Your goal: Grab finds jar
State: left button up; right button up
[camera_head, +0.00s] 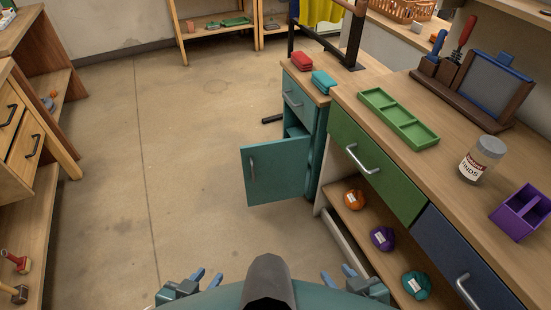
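The finds jar (481,161) stands upright on the wooden counter at the right. It is clear with a grey lid, and its white label reads "FINDS". My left gripper (206,278) is low in the picture, left of centre, with its two blue fingers apart and nothing between them. My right gripper (338,275) is low and right of centre, its blue fingers also apart and empty. Both grippers are close to my body and far from the jar.
A purple divided box (522,213) stands to the jar's right, and a green tray (398,117) to its left. An open teal cabinet door (276,171) juts over the floor. Yarn balls (382,238) sit on the shelf below.

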aim_at(475, 167)
jog(key=z, duration=1.65)
